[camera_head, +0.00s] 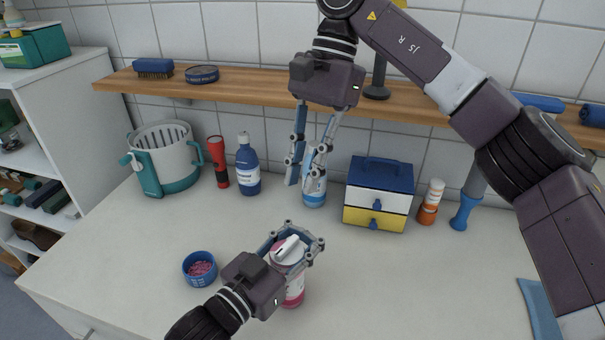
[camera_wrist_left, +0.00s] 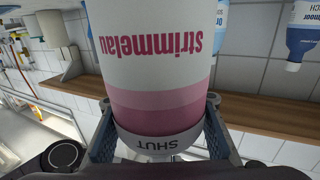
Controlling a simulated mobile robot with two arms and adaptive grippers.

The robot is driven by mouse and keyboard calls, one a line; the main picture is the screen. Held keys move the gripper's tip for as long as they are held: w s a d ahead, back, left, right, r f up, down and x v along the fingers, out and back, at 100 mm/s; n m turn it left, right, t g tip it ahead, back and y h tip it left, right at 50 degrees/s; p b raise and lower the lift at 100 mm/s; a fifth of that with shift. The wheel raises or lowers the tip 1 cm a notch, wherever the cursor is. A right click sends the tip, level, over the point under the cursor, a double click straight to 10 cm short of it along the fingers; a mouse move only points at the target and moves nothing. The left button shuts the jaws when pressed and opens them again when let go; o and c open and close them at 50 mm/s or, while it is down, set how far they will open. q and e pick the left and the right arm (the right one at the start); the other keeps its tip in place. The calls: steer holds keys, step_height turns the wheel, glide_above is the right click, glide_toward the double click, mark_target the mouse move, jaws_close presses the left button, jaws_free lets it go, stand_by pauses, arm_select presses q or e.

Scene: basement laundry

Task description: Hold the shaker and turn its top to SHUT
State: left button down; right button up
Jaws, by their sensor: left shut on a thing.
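The shaker (camera_head: 293,290) stands upright on the worktop, with a pink and white body and a pale top (camera_head: 290,250) that has a raised bar. My left gripper (camera_head: 294,238) is shut around the shaker near its top. In the left wrist view the shaker (camera_wrist_left: 155,70) appears upside down, with "strimmelau" on its label and the word SHUT on a grey band (camera_wrist_left: 158,143) between the fingers. No pointer against that word can be made out. My right gripper (camera_head: 299,182) is empty, fingers a little apart, above and behind the shaker.
A blue bowl of pink bits (camera_head: 200,281) is left of the shaker. Behind stand a white-green bucket (camera_head: 165,160), red torch (camera_head: 218,160), blue bottle (camera_head: 248,165), another bottle (camera_head: 314,190), drawer box (camera_head: 378,195) and orange-white container (camera_head: 431,203). The right worktop is mostly clear.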

arm_select(q)
steer(key=c, duration=1.1)
jaws_free()
steer(key=shift+c, duration=0.2)
